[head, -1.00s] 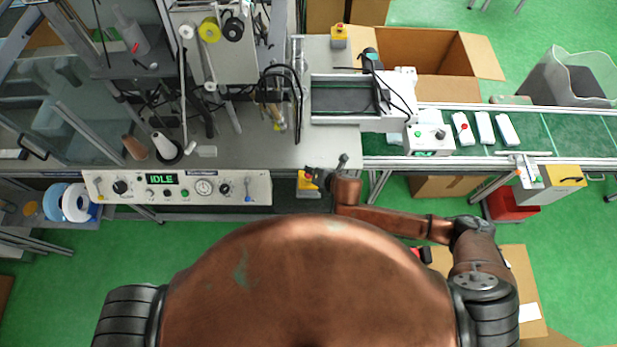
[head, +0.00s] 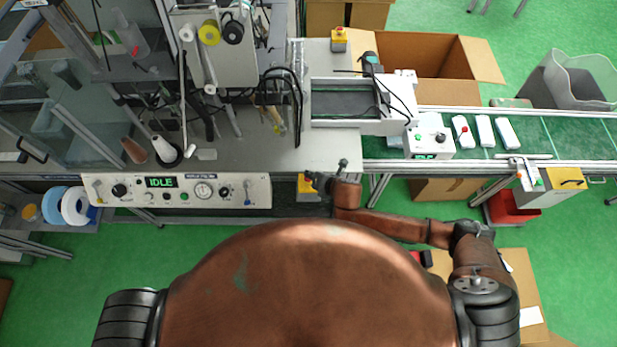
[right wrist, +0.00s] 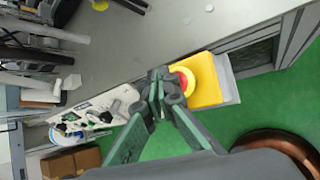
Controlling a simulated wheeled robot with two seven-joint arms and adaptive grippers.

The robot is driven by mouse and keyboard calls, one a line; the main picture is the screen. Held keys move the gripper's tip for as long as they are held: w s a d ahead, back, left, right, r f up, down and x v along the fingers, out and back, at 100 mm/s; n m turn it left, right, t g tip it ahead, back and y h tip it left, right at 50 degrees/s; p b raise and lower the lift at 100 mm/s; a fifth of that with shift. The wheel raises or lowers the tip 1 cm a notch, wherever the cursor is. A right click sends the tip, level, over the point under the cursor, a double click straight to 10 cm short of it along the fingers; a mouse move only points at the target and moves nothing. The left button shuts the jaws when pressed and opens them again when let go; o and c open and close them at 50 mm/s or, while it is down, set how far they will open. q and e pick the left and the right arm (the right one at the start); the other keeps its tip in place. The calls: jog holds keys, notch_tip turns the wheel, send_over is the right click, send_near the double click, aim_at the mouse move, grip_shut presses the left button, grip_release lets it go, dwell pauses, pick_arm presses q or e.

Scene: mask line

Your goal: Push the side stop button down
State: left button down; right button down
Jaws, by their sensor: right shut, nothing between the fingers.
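The side stop button is a yellow box (head: 308,188) on the front side of the bench, just right of the control panel. In the right wrist view the yellow box (right wrist: 207,82) carries a red button (right wrist: 183,80), partly covered by my fingers. My right gripper (head: 315,179) is shut and empty, close over the box. In the right wrist view its fingertips (right wrist: 160,84) overlap the near edge of the red button; I cannot tell whether they touch it. My left gripper is not in view.
The control panel (head: 220,190) reads IDLE. Another yellow stop box (head: 339,39) stands at the back of the bench (head: 325,150). A conveyor (head: 540,135) with white pieces runs right, past a white control box (head: 428,142). Green floor is open in front.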

jog(key=shift+f, duration=0.1)
dwell(0.5)
jog(key=shift+f, duration=0.35)
jog(key=shift+f, duration=0.45)
dwell(0.5)
jog(key=shift+r+p, duration=0.85)
jog(key=shift+p, duration=0.05)
notch_tip(320, 180, up, 5)
jog(key=p, duration=0.5)
jog(key=shift+r, duration=0.1)
jog(key=shift+s, duration=0.1)
dwell(0.4)
